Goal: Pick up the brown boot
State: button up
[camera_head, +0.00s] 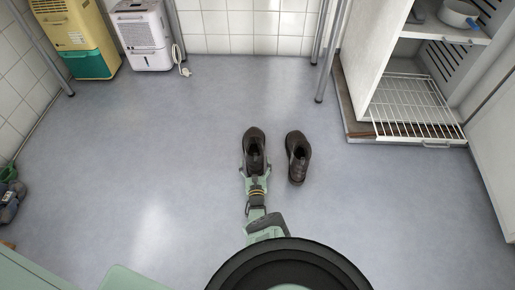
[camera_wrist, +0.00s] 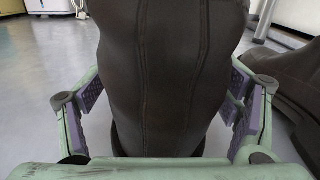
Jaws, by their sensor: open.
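Two dark brown boots stand side by side on the floor. The left boot (camera_head: 254,143) has my gripper (camera_head: 255,170) at its near end, with a finger on each side. In the wrist view this boot (camera_wrist: 165,65) fills the space between the open fingers of my gripper (camera_wrist: 165,92). The purple pads lie close along its sides; I cannot tell whether they touch. The right boot (camera_head: 298,155) stands a little to the right, outside the fingers. It shows in part at the right edge of the wrist view (camera_wrist: 292,82).
A white shelf unit with a wire rack (camera_head: 412,105) stands at the back right. A white dehumidifier (camera_head: 143,35) and a yellow-green one (camera_head: 75,38) stand at the back left. Metal legs (camera_head: 323,75) rise behind the boots. The floor around the boots is clear.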

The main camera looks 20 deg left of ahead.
jog(key=shift+c, duration=0.3)
jog(key=c, duration=1.6)
jog(key=shift+r, duration=0.1)
jog(key=shift+c, duration=0.5)
